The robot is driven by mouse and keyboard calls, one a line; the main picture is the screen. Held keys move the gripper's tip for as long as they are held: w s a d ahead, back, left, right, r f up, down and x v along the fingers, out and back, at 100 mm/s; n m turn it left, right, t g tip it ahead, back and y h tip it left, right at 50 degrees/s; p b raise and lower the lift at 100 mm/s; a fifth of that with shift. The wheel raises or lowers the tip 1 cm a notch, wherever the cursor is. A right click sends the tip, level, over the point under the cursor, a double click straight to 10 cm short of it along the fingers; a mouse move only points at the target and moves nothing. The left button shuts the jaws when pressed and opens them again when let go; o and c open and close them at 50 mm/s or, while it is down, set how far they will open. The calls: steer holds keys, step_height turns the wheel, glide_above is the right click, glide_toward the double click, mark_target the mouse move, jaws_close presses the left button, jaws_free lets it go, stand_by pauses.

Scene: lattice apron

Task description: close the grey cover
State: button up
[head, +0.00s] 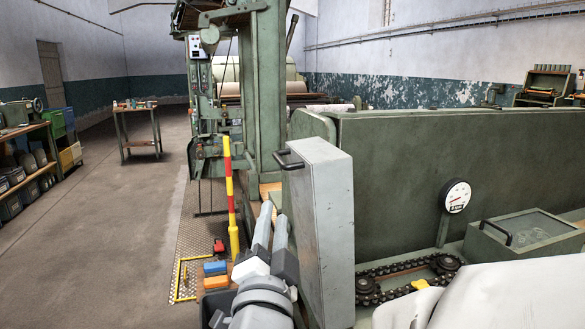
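The grey cover (335,225) is a pale grey box-like panel that stands upright and swung out at the end of the green machine housing. Its black handle (288,159) is on the upper left edge. A chain and sprockets (410,275) lie exposed to its right. My gripper (273,211) is left of the cover and below the handle, fingers pointing up and away. The two grey fingers look apart with nothing between them. I cannot tell whether the right finger touches the cover.
A red-and-yellow post (230,200) stands just left of my gripper. Blue and orange blocks (215,275) lie below it. A round gauge (457,196) and a green lidded box (525,235) are at right. Open floor (110,220) lies to the left.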

steer(key=p, duration=0.9)
glide_toward(282, 159)
steer(key=x, duration=1)
steer(key=shift+f, duration=0.3)
jaws_close()
stand_by(0.5)
